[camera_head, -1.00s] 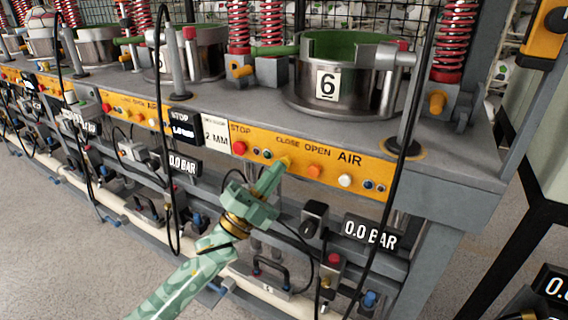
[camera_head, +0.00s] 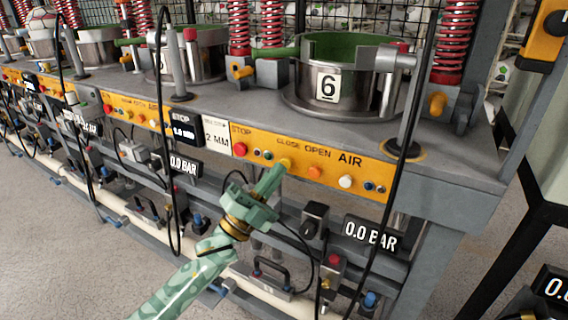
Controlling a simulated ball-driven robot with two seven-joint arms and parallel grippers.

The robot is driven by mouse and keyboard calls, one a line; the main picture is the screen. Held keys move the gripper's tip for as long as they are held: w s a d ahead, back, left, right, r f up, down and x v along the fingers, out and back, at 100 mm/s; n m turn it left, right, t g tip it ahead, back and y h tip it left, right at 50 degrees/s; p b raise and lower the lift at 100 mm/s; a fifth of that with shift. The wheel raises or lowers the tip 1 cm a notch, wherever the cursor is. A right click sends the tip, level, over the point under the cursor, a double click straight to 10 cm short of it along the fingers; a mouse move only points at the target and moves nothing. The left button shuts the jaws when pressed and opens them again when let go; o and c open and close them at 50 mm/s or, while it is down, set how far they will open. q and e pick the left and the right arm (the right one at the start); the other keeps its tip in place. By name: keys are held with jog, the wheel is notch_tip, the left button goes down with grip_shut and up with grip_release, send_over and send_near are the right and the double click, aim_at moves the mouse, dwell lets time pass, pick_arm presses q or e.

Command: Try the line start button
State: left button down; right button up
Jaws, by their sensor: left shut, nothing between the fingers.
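My left gripper (camera_head: 278,168) is shut and empty. Its fingertips are at the yellow button under the word CLOSE on the orange control panel (camera_head: 322,177) of station 6; I cannot tell whether they touch it. The fingertips partly cover that button. To its right on the panel are an orange button (camera_head: 315,172) under OPEN and a white button (camera_head: 346,181) near AIR. A red button (camera_head: 240,149) under STOP is to the left. I cannot make out a line start label. My right gripper is not in view.
A press pot marked 6 (camera_head: 328,85) stands on the grey bench (camera_head: 455,165) above the panel. Black hoses hang in front of the bench. Displays reading 0.0 BAR (camera_head: 370,234) and a grey box with a black knob (camera_head: 314,220) sit below the panel.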

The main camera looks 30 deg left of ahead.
pick_arm(q)
jog(key=shift+s, duration=0.45)
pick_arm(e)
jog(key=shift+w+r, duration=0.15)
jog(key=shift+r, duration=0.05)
pick_arm(q)
jog(key=shift+s, duration=0.1)
